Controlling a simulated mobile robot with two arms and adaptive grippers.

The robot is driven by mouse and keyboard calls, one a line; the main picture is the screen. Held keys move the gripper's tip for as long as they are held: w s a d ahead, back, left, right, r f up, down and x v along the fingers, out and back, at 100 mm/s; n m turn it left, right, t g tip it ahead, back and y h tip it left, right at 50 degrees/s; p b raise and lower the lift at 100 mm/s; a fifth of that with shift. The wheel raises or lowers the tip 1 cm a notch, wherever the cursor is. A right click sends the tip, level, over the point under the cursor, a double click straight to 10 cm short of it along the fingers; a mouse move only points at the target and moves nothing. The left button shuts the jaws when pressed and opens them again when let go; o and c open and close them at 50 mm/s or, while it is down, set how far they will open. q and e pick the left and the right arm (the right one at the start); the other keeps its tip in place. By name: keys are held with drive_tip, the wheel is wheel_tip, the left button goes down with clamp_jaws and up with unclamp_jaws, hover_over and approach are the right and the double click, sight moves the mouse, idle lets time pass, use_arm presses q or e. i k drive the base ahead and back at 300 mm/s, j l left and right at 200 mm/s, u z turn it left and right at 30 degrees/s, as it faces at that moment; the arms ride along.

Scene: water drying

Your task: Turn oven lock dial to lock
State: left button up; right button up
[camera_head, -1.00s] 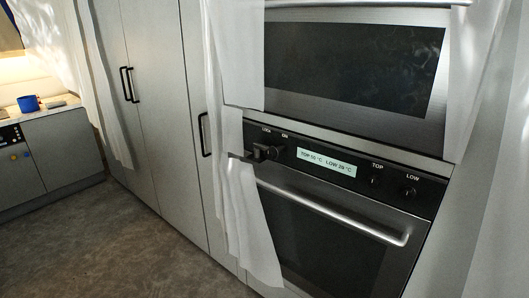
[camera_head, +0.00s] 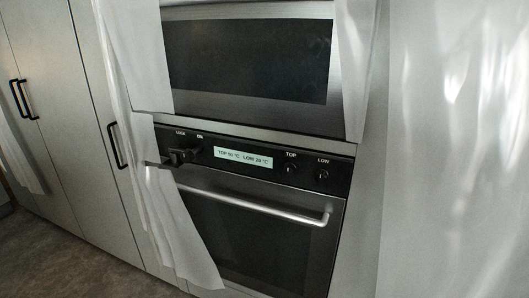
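The oven lock dial (camera_head: 181,156) sits at the left end of the oven's black control panel (camera_head: 262,178), below the small white labels that seem to read LOCK and ON. A dark bar-like part sticks out to the left at the dial; its exact shape and the dial's setting are too small to tell. The oven (camera_head: 265,235) has its door shut, with a long metal handle (camera_head: 265,207) across it. I cannot make out either of my grippers in the head view.
Beside the dial are a lit display (camera_head: 243,158), a TOP knob (camera_head: 290,170) and a LOW knob (camera_head: 321,175). White cloth-like shapes hang left of the oven (camera_head: 170,225) and at upper right (camera_head: 353,65). Tall grey cabinets (camera_head: 75,150) stand left. Some floor (camera_head: 60,255) is clear.

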sight(187, 154)
drive_tip(key=i+j+z, duration=0.2)
drive_tip(key=j+z, duration=0.25)
drive_tip(key=i+j+z, duration=0.1)
drive_tip(key=j+z, duration=0.15)
drive_tip(key=z, duration=0.15)
drive_tip(key=j+z, duration=1.3)
